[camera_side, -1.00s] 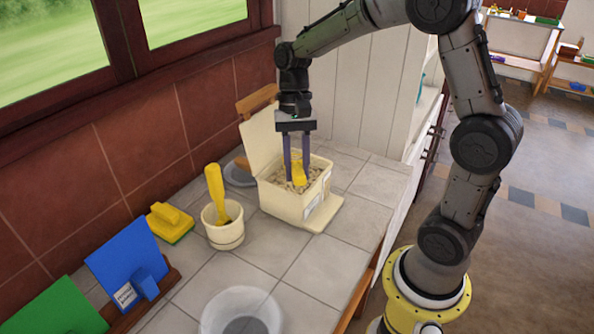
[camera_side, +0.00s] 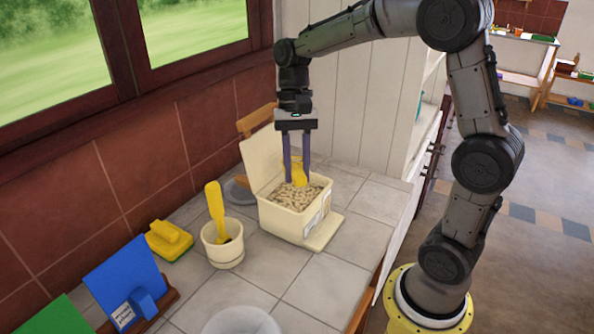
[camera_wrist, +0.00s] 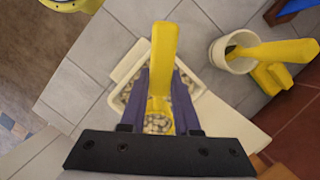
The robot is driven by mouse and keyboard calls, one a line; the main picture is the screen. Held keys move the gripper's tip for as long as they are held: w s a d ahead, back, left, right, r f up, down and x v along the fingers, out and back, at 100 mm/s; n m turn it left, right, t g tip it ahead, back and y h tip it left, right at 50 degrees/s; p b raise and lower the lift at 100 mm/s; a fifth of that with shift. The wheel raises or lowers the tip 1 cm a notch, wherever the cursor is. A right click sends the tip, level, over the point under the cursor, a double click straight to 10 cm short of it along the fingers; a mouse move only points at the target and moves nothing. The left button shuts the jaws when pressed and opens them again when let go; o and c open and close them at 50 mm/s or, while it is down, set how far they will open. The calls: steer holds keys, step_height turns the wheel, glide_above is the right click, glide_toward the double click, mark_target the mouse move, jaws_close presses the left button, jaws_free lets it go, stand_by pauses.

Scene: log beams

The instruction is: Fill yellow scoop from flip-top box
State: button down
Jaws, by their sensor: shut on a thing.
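The yellow scoop (camera_side: 299,174) is held between the fingers of my gripper (camera_side: 297,182), which is shut on it. In the wrist view the scoop (camera_wrist: 163,60) shows with its yellow length pointing up the picture and its lower end near the fingertips (camera_wrist: 160,100). Pale pellets show around that lower end. The cream flip-top box (camera_side: 280,219) stands on the tiled counter with its lid raised at the back. It is filled with pale pellets (camera_side: 297,197). The scoop is over the open box; I cannot tell how much it holds.
A cream cup (camera_side: 222,254) with a yellow-handled tool (camera_side: 215,205) stands left of the box. A yellow block-like object (camera_side: 169,241), a blue panel (camera_side: 125,280) and a clear bowl (camera_side: 241,322) are further left and in front. A grey dish (camera_side: 238,192) sits behind the box.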

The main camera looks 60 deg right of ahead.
steer(key=shift+s+a, duration=0.1)
stand_by(0.3)
steer(key=shift+s+a+r+t+h, duration=0.2)
steer(key=shift+a+r+t+h, duration=0.05)
steer(key=shift+t+h, duration=0.4)
steer(key=shift+a, duration=0.1)
steer(key=shift+s+a+r+t+h, duration=0.25)
steer(key=shift+t+h, duration=0.2)
steer(key=shift+h, duration=0.3)
steer(key=shift+r, duration=0.25)
steer(key=shift+r, duration=0.75)
